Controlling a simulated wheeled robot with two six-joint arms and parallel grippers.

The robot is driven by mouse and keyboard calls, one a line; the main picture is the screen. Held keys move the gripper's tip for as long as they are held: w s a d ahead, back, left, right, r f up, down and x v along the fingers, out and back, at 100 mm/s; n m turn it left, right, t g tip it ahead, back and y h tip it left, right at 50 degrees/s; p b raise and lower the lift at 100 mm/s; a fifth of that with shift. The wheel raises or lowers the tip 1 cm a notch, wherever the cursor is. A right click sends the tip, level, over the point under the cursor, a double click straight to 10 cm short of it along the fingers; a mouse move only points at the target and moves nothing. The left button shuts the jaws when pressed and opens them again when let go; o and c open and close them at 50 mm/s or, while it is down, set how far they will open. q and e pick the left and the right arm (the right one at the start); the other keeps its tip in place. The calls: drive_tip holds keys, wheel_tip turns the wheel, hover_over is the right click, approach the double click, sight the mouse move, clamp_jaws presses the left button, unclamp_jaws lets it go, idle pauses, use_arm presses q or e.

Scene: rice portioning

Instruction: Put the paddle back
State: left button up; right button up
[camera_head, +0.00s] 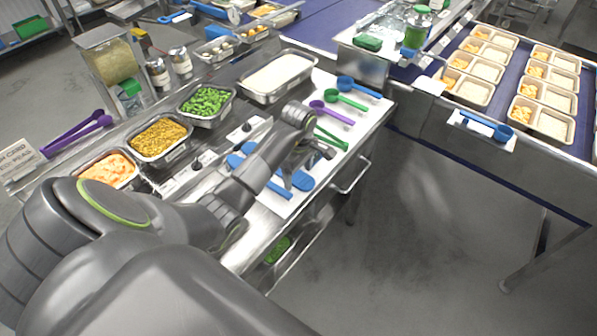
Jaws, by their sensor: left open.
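A blue paddle (301,181) lies on the white mat at the front of the steel counter, right by my left gripper. My left gripper (307,163) is open, low over the mat beside the paddle, with its arm reaching in from the lower left. The gripper and arm hide part of the paddle, and I cannot tell whether the fingers touch it. Another blue utensil (236,161) shows on the other side of my arm, partly covered by it. My right gripper is out of view.
Green tongs (333,139) and purple (332,112), green (346,98) and blue (360,87) scoops lie beyond the gripper. Pans of rice (246,91), peas (184,108) and other food line the counter's back. Meal trays (467,90) stand on the conveyor at right.

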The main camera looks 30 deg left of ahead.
use_arm(q)
drive_tip(key=shift+w+r, duration=0.1)
drive_tip(key=shift+r, duration=0.35)
wheel_tip(320, 180, up, 4)
drive_tip(key=shift+f+b, duration=0.15)
drive_tip(key=shift+b, duration=0.35)
wheel_tip(320, 180, up, 8)
drive_tip(key=p, duration=0.7)
drive_tip(key=shift+f, duration=0.25)
